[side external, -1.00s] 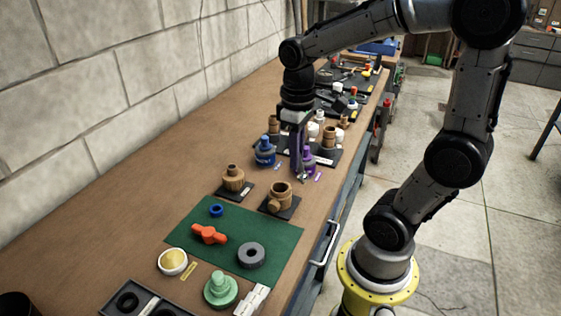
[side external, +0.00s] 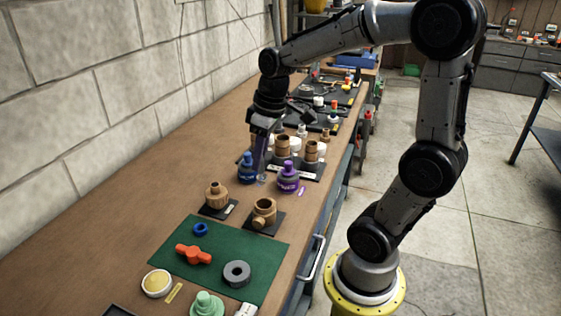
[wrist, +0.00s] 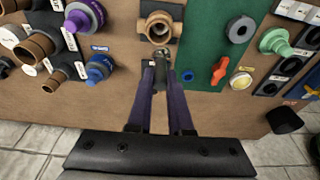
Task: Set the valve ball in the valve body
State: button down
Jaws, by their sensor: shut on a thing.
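The valve body (side external: 264,211) is a bronze piece with a round open top and a side port, standing on a black plate. In the wrist view, its opening (wrist: 160,28) faces me just beyond the fingertips and looks empty. My gripper (side external: 262,176) hangs point-down between the blue and purple parts, apart from the valve body.
A blue part (side external: 247,169) and a purple part (side external: 288,178) stand close to my gripper. A second bronze body (side external: 216,197) stands left of the valve body. A green mat (side external: 265,262) holds an orange handle (side external: 193,254), a blue ring (side external: 201,230) and a grey ring (side external: 237,273).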

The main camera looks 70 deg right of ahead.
aim_at(263, 182)
jog(key=shift+s+d+f+t, duration=0.1)
jog(key=shift+d+f+t, duration=0.2)
jog(key=shift+f, duration=2.45)
jog(key=shift+f, duration=0.65)
jog(key=shift+f, duration=0.35)
jog(key=shift+f, duration=1.7)
jog(key=shift+c, duration=1.8)
grip_release()
